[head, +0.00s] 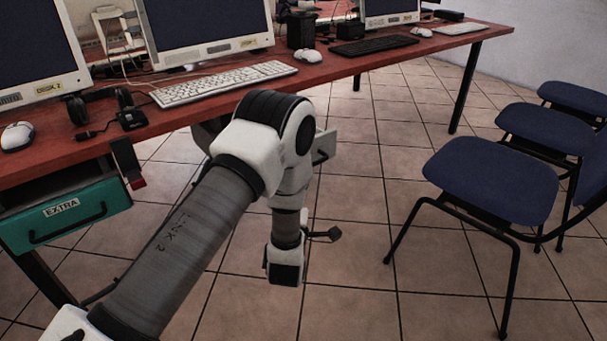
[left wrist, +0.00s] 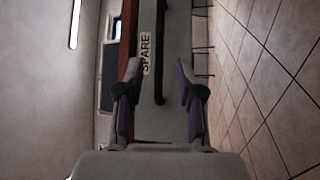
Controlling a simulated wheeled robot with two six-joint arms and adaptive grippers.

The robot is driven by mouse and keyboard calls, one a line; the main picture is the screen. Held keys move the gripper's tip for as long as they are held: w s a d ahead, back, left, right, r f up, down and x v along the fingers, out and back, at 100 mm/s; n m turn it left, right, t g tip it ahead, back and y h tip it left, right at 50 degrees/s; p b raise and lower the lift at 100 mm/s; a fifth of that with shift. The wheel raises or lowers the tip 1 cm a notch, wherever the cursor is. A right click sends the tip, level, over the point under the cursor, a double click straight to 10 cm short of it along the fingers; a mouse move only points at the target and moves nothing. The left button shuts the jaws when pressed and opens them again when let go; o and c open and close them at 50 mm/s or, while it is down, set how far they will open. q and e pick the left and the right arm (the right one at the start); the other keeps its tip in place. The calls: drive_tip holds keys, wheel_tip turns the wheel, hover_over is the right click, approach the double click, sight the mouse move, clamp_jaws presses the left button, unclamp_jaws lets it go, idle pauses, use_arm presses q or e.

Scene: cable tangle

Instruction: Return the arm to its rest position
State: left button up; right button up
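My left arm (head: 185,240) comes in from the lower left of the head view, bends at a raised elbow and hangs down in front of the desk. My left gripper (left wrist: 160,90) shows in the left wrist view with its two fingers apart and nothing gripped. Beyond and between them in the picture is a grey drawer (left wrist: 178,40) labelled SPARE with a dark handle (left wrist: 160,60); I cannot tell how far off it is. Part of this drawer (head: 327,140) shows behind my arm in the head view. My right gripper is not in view.
A red desk (head: 215,88) carries monitors, keyboards (head: 222,84), headphones and mice. A teal drawer (head: 65,218) labelled EXTRA is under its left part. Blue chairs (head: 490,180) stand at the right. The tiled floor between chairs and desk is clear.

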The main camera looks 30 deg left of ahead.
use_arm(q)
drive_tip(key=v, duration=0.4)
